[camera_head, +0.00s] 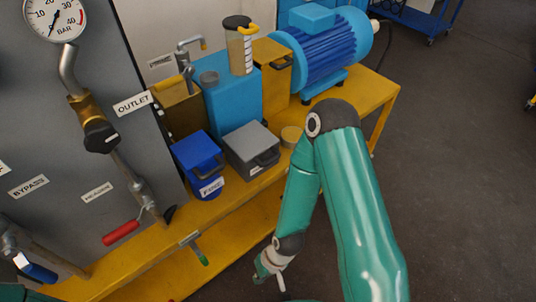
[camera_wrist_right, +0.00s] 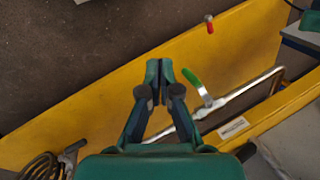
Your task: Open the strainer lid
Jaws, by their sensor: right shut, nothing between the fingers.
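A blue box (camera_head: 198,164) with a lid, a dark handle and a white label stands on the yellow bench. Next to it is a grey box (camera_head: 252,150) with a lid, a dark handle and a small label. Both lids look down. The labels are too small to read, so I cannot tell which is the strainer. My right gripper (camera_head: 271,268) is low in front of the bench, well below and apart from both boxes. In the right wrist view the right gripper (camera_wrist_right: 159,66) is shut and empty, above the yellow surface. My left gripper is not in view.
A green-handled lever (camera_head: 195,248) is at the bench front; its green handle (camera_wrist_right: 190,77) is beside the right fingertips in the wrist view. A red-handled lever (camera_head: 121,232) and grey panel (camera_head: 75,140) are left. A blue motor (camera_head: 322,50) stands behind. Floor right is clear.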

